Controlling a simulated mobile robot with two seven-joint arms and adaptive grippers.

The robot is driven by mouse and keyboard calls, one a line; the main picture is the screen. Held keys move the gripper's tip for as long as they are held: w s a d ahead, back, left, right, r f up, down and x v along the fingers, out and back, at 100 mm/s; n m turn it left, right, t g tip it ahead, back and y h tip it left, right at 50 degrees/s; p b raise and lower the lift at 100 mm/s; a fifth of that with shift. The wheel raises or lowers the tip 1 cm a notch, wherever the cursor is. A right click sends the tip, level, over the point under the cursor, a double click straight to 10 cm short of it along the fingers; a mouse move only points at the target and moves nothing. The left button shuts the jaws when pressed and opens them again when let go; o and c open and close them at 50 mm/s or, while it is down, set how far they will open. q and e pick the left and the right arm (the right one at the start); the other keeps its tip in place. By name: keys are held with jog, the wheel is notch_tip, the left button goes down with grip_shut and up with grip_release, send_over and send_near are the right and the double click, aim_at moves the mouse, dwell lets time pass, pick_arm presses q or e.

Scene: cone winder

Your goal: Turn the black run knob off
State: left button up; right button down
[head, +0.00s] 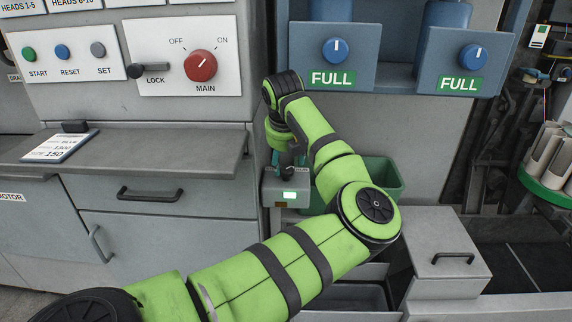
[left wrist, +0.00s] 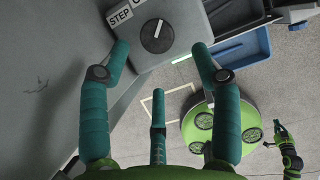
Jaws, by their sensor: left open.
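The black run knob (left wrist: 157,36) sits on the face of a small grey box (left wrist: 183,14), seen in the left wrist view. Its white mark points up and slightly right in that picture. A STEP label lies to its upper left; another label beside it is cut off. The box also shows in the head view (head: 271,187), with a small lit display. My left gripper (left wrist: 160,50) is open, its two upper fingers on either side of the knob and a third finger below. I see no finger closed on the knob. In the head view, my left gripper (head: 286,158) is above the box, partly hidden.
A red main knob (head: 201,66) and a lock (head: 149,70) are on the panel at left. Two blue knobs (head: 335,50) (head: 473,57) sit above FULL labels. A green bin (head: 386,180) stands behind my left arm. A grey shelf (head: 200,150) juts out at left.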

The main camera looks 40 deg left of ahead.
aim_at(286, 169)
pick_arm(q)
jog(key=shift+w+a+x, duration=0.15)
jog(key=shift+x, duration=1.2)
jog(key=shift+w+a+x, duration=0.1)
jog(key=shift+w+x, duration=0.05)
jog(key=shift+x, duration=1.15)
jog(key=shift+r, duration=0.15)
